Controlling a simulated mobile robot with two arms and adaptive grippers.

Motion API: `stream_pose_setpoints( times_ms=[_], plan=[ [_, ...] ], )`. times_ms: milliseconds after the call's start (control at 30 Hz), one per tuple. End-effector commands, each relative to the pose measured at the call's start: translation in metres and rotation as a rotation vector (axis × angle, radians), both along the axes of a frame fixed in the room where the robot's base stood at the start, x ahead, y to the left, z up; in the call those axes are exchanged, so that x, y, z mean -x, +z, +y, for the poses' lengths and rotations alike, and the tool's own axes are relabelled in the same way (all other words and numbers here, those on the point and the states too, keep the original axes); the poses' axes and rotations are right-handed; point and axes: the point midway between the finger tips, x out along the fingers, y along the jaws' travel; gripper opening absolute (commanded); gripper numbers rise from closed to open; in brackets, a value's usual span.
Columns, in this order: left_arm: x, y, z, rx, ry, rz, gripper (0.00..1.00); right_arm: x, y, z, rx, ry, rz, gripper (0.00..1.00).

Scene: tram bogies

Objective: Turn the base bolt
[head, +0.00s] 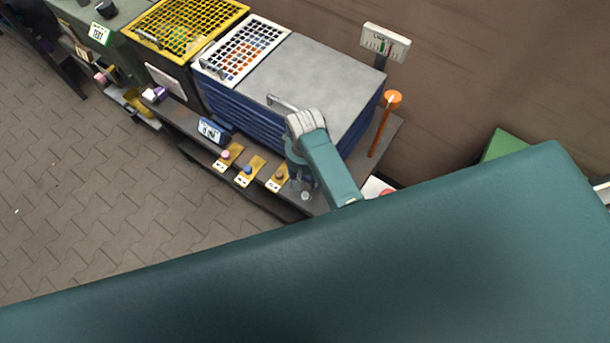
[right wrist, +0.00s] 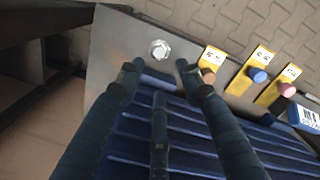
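The base bolt (right wrist: 159,49) is a silver hex head on the grey base plate in the right wrist view. It also shows in the head view (head: 306,196), low on the bench's front ledge, just below my right gripper. My right gripper (right wrist: 159,68) is open, with its two dark fingers apart and nothing between the tips. The bolt lies just beyond the tips, roughly centred between them; the height gap is hard to judge. In the head view my right gripper (head: 302,181) is partly hidden by its own arm. My left gripper is not in view.
Yellow plates with coloured knobs (head: 249,170) sit beside the bolt on the ledge. A blue-sided cabinet (head: 338,80) with a grey lid and a bar handle (head: 288,103) stands behind. An orange post (head: 383,125) rises at its right. The paved floor in front is clear.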

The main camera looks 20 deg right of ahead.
Motion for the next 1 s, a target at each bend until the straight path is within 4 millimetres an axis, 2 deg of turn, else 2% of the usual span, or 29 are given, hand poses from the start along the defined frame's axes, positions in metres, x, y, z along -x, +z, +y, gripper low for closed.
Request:
stream_pose_setpoints(
  times_ms=[133,433,567,667,800,900,1000],
  plan=[
    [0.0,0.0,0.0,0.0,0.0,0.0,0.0,0.0,0.009,0.0,0.0,0.0,-0.001,0.37],
    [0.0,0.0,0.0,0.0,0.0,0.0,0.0,0.0,0.01,0.0,0.0,0.001,0.0,0.37],
    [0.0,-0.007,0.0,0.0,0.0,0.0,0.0,-0.013,0.013,-0.001,0.001,0.071,-0.029,0.37],
    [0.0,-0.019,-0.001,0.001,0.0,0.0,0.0,-0.035,0.02,0.002,0.004,0.235,-0.081,0.37],
    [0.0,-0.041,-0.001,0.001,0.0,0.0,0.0,-0.06,0.031,0.011,0.02,0.608,-0.146,0.37],
    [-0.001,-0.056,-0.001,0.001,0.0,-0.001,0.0,-0.061,0.031,0.016,0.036,0.91,-0.155,0.37],
    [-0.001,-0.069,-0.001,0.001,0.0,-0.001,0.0,-0.048,0.024,0.016,0.043,1.184,-0.124,0.37]
  ],
)
